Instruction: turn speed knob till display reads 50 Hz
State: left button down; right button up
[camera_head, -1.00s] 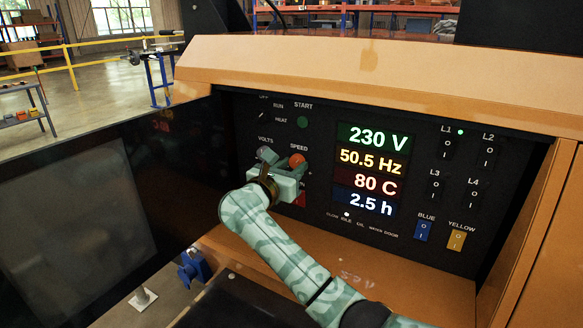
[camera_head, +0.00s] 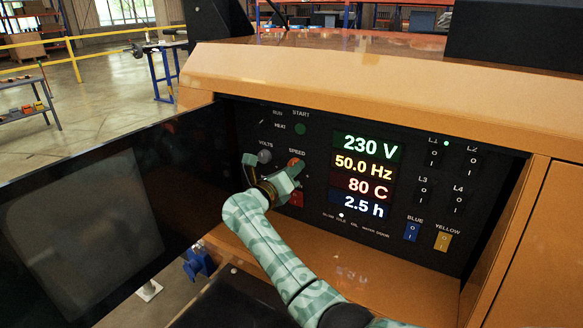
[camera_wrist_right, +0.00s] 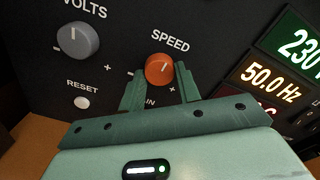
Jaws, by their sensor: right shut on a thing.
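The orange-red speed knob (camera_wrist_right: 159,69) is on the black panel under the SPEED label in the right wrist view. It also shows in the head view (camera_head: 295,163), partly covered by my gripper. My right gripper (camera_wrist_right: 160,82) has its two green fingers on either side of the knob and is shut on it. In the head view my right gripper (camera_head: 282,178) reaches up to the panel from below. The yellow frequency display (camera_head: 364,166) reads 50.0 Hz, and it reads the same in the right wrist view (camera_wrist_right: 270,80). My left gripper is not in view.
The grey VOLTS knob (camera_wrist_right: 78,40) is left of the speed knob, above the white RESET button (camera_wrist_right: 82,102). A red control (camera_head: 297,199) sits just below my gripper. Switches including blue (camera_head: 411,231) and yellow (camera_head: 443,241) fill the panel's right side. A dark door (camera_head: 85,225) stands open at left.

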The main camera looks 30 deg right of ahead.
jog(key=shift+n, duration=0.5)
jog(key=o, duration=1)
